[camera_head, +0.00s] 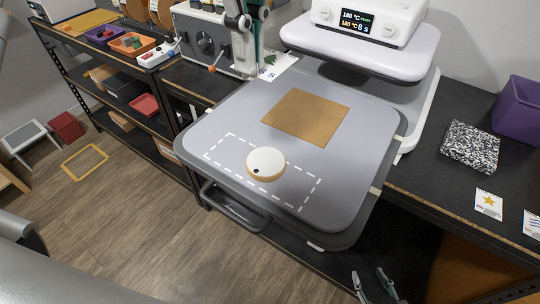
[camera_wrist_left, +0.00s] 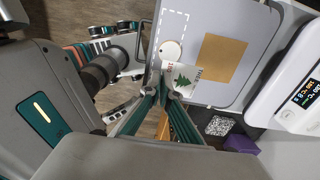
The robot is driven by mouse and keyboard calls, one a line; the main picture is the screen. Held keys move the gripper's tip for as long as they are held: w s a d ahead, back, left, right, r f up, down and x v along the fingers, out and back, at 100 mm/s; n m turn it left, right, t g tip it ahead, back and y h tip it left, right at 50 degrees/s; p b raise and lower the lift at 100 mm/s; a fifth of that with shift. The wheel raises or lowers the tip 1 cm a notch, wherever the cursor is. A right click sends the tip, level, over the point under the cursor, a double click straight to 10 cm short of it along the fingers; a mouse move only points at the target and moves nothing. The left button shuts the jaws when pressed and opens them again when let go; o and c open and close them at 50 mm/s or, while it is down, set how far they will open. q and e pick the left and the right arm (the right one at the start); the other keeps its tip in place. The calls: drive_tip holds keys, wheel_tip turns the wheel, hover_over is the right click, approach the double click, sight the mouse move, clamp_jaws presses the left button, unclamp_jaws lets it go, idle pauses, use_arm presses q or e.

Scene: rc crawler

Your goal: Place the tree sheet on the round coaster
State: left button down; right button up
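The tree sheet (camera_wrist_left: 185,78) is a small white card with a green tree and red lettering. My left gripper (camera_wrist_left: 164,92) is shut on its edge, and it also shows in the head view (camera_head: 279,65) at the back edge of the press plate. The round coaster (camera_head: 266,163) is a white disc with a tan rim and a black dot. It lies inside a dashed white rectangle on the grey plate (camera_head: 225,115), and also shows in the left wrist view (camera_wrist_left: 171,50). My right gripper (camera_head: 374,287) is open and empty at the bottom of the head view.
A brown square sheet (camera_head: 306,116) lies on the plate behind the coaster. The press head (camera_head: 366,45) with its display stands at the back right. A star sheet (camera_head: 489,204), a speckled block (camera_head: 470,147) and a purple bin (camera_head: 520,110) are on the right bench.

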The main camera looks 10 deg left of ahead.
use_arm(q)
hover_over(255, 172)
wheel_tip(255, 172, down, 14)
drive_tip(key=shift+f, duration=2.4)
drive_tip(key=shift+f, duration=0.15)
drive_tip(key=c, duration=2.6)
unclamp_jaws()
drive_tip(key=o, duration=0.3)
